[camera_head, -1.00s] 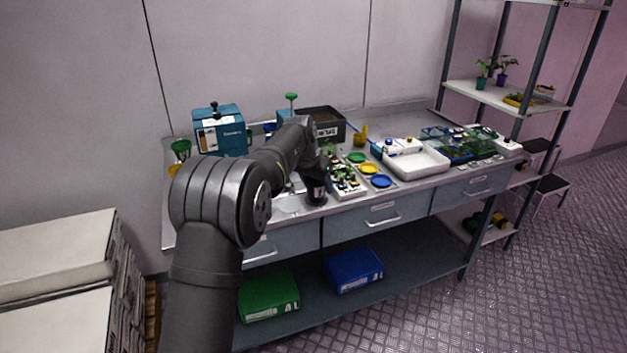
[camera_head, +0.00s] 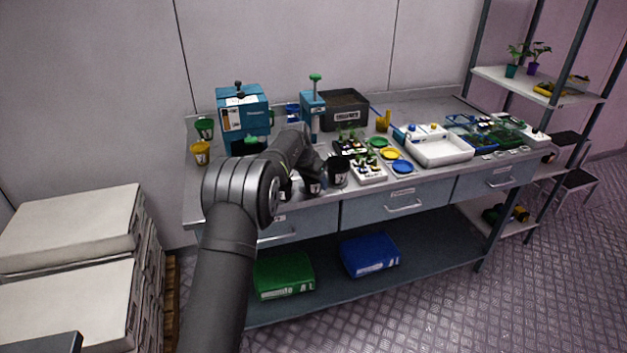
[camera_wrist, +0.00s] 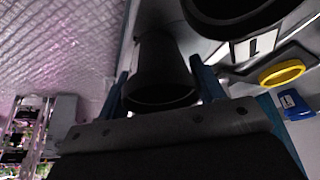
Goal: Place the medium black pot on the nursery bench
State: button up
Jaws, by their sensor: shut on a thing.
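My gripper (camera_wrist: 162,92) is shut on a black pot (camera_wrist: 160,68), with its blue fingers on either side. I take it for the medium black pot. It shows in the head view (camera_head: 313,187) at the front edge of the nursery bench (camera_head: 190,205), with my arm covering part of it. I cannot tell whether its base touches the bench. A second, larger-looking black pot (camera_head: 338,171) stands just right of it on the bench, and its dark rim also shows at the top of the wrist view (camera_wrist: 240,14).
A tray of seedlings (camera_head: 369,172) and yellow and blue dishes (camera_head: 402,166) lie to the right. A white basin (camera_head: 440,152) is farther right. Teal machines (camera_head: 243,112) and a dark crate (camera_head: 345,108) stand behind. Drawers line the bench front.

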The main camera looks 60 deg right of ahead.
jog(key=o, duration=1)
jog(key=shift+f, duration=0.1)
jog(key=shift+c, duration=0.2)
jog(key=v, duration=1.2)
jog(key=shift+d, duration=0.1)
